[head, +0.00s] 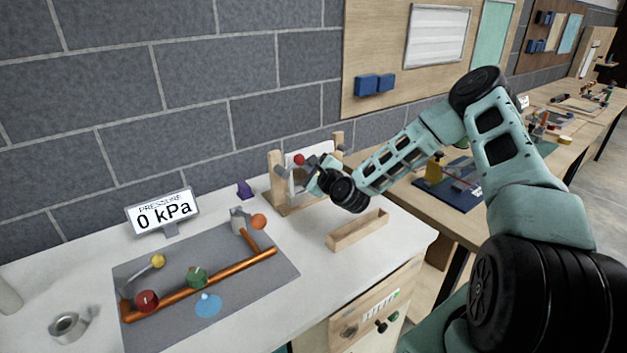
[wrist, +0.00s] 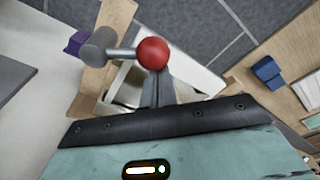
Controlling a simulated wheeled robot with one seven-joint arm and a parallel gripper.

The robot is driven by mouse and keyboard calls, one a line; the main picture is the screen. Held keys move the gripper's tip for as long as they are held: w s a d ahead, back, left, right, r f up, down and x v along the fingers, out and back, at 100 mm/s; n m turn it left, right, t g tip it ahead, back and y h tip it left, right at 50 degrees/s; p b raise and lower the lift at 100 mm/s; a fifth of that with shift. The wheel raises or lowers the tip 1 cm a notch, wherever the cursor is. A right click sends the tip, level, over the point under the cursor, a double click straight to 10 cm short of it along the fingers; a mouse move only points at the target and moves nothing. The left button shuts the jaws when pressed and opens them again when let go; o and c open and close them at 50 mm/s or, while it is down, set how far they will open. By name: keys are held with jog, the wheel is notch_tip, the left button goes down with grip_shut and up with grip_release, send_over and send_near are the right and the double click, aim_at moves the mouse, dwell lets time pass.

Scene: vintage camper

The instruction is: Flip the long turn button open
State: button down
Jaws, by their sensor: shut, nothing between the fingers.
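A wooden stand with two upright posts (head: 276,180) holds a white panel (head: 325,149) near the wall. On its left post is a grey round pivot (wrist: 99,46) with a thin grey rod ending in a red ball (wrist: 153,53). This looks like the long turn button; its rod reaches across toward the white panel. The red ball also shows in the head view (head: 299,159). My gripper (head: 311,171) is shut and empty in front of the stand. In the wrist view its fingertips (wrist: 157,72) overlap the ball's lower edge; I cannot tell whether they touch.
A grey mat (head: 240,290) with copper pipe and valves lies at the left. A pressure display (head: 163,212) stands behind it. A purple block (head: 244,190) sits left of the stand. A narrow wooden tray (head: 357,232) lies in front. The white counter between mat and tray is clear.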

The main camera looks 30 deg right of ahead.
jog(key=n+b, duration=0.1)
jog(key=a+r+n+b, duration=0.1)
jog(key=n, duration=0.1)
jog(key=r+n, duration=0.1)
jog(key=shift+a+r+t+b, duration=0.2)
jog(key=shift+a+t+b, duration=0.1)
jog(key=shift+b, duration=0.1)
jog(key=shift+a+r+n+t+h+b, duration=0.15)
jog(key=shift+a+r+n+b, duration=0.35)
jog(key=shift+n+b, duration=0.5)
jog(key=shift+a+r+n+t+h+b, duration=0.1)
jog(key=shift+a+r+n+b, duration=0.4)
jog(key=shift+n, duration=0.75)
jog(key=shift+a+r+n+t+h+b, duration=0.15)
jog(key=shift+a+r+n+b, duration=0.25)
jog(key=shift+n+b, duration=0.7)
jog(key=shift+a, duration=0.1)
